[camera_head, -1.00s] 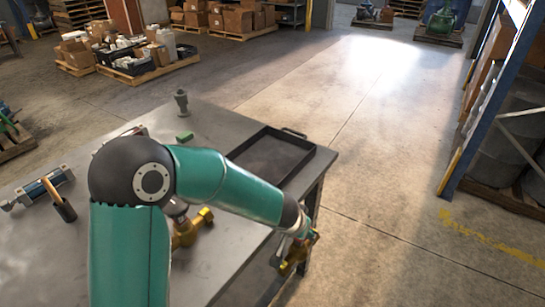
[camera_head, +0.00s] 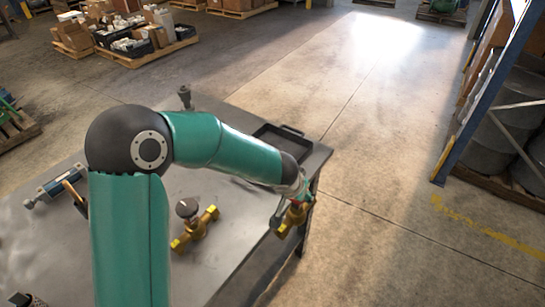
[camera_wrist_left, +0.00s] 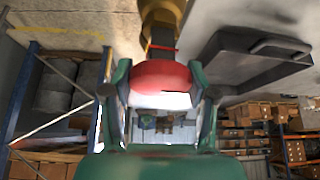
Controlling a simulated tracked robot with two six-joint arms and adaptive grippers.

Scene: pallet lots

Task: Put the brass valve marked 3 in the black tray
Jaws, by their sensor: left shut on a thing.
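My left gripper (camera_head: 303,190) is shut on the red handwheel (camera_wrist_left: 160,76) of a brass valve (camera_head: 294,216). The valve hangs beyond the right edge of the table, and its brass body shows above the handwheel in the wrist view (camera_wrist_left: 162,14). No number is legible on it. The black tray (camera_head: 292,131) lies at the table's far right corner, partly hidden behind my left forearm. The tray also shows right of the valve in the wrist view (camera_wrist_left: 232,75), apart from it. My right gripper is not in view.
Another brass valve (camera_head: 196,229) with a dark handwheel stands on the grey table (camera_head: 225,255). A small grey fitting (camera_head: 184,97) stands at the back edge. A blue rack (camera_head: 480,90) stands right, with open floor between.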

